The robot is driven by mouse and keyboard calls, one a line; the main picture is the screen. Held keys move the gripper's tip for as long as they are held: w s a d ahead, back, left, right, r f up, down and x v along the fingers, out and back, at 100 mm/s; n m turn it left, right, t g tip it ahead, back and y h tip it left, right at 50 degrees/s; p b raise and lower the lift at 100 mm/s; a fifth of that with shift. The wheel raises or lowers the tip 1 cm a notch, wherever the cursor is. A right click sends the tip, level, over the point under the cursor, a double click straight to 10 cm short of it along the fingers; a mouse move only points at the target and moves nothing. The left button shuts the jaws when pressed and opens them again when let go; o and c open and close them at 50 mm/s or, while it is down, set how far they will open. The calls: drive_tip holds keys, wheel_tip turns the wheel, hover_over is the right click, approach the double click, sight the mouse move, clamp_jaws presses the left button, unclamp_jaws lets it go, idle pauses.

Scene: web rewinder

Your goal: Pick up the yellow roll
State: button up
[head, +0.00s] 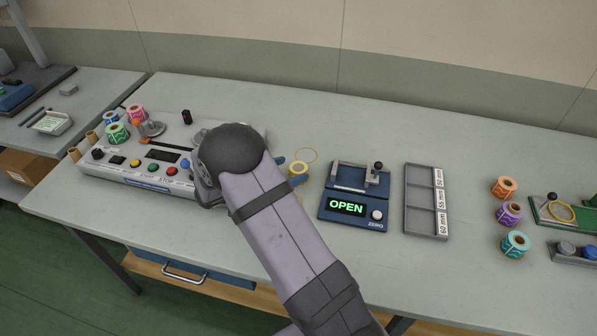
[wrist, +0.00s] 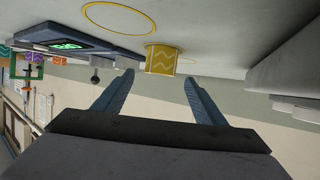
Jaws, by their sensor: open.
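The yellow roll (head: 298,171) stands on the bench just left of the blue gauge that reads OPEN. In the wrist view the yellow roll (wrist: 162,60), with a pale wavy mark on its side, sits just beyond the fingertips, roughly centred between them. My gripper (wrist: 159,76) is open, with one blue finger to each side of the roll and nothing held. In the head view my arm and wrist hide most of the gripper; a blue finger shows close to the roll's left side. A thin yellow ring (head: 306,155) lies marked on the bench behind the roll.
The OPEN gauge (head: 345,208) is close on the right, then a grey sorting tray (head: 410,200). Orange (head: 504,187), purple (head: 509,214) and teal (head: 515,244) rolls stand further right. The rewinder (head: 130,165) with buttons and several rolls is at left, partly behind my arm.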

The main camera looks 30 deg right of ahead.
sight(296, 169)
drive_tip(key=shift+f+p+x, duration=0.25)
drive_tip(key=shift+p+x, duration=0.3)
drive_tip(key=shift+x, duration=1.95)
drive_tip(key=shift+a, duration=0.1)
drive_tip(key=c, duration=1.2)
